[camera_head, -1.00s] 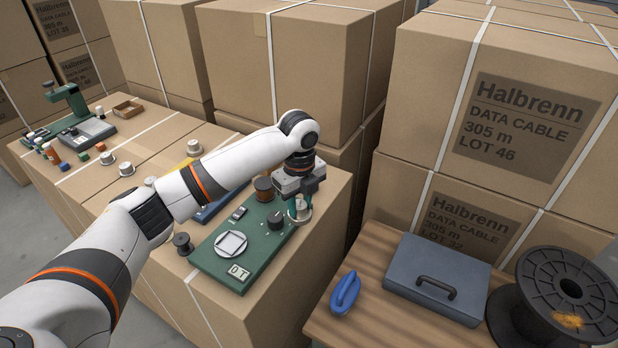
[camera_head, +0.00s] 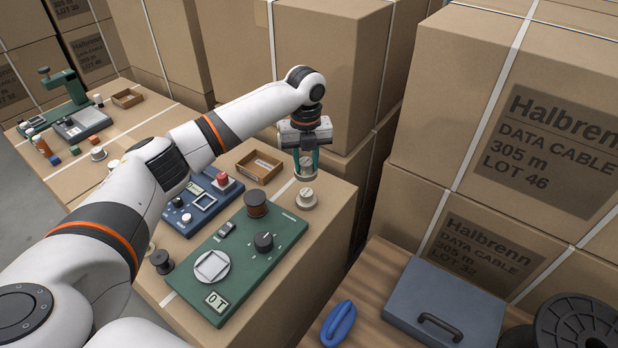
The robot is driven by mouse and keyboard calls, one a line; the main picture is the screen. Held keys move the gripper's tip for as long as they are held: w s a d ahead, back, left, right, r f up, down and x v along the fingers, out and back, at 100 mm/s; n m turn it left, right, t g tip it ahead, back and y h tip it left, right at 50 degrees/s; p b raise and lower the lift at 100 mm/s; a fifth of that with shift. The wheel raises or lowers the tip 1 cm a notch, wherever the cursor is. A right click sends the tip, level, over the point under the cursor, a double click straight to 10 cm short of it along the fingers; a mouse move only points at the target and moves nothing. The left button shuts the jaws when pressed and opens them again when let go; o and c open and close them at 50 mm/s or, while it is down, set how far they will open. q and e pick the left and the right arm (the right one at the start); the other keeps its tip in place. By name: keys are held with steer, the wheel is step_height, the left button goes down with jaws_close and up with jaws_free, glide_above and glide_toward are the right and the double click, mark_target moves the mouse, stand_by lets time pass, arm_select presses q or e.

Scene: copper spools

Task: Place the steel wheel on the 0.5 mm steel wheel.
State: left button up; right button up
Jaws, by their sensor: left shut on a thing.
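My left gripper (camera_head: 306,160) points down at the far right corner of the carton top, shut on a small silvery wheel (camera_head: 305,172) that shows between its teal fingers. Another silvery wheel (camera_head: 306,199) stands upright on the carton just below the held one, behind the right corner of the green instrument. In this view the held wheel appears just above and behind it; I cannot tell the exact gap. No size marking is readable on either wheel. More silvery wheels show at the left, one near my arm (camera_head: 98,153). My right gripper is not in view.
Tall cartons (camera_head: 335,60) stand behind. A blue case (camera_head: 450,305) lies at right.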

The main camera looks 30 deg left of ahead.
arm_select(q)
steer(key=shift+s+f, duration=0.15)
steer(key=shift+f, duration=0.7)
step_height(320, 180, down, 4)
steer(key=shift+f, duration=0.3)
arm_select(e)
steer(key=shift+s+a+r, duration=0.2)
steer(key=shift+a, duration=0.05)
arm_select(q)
steer(key=shift+f, duration=0.1)
steer(key=o, duration=0.8)
steer(key=shift+o, duration=1.2)
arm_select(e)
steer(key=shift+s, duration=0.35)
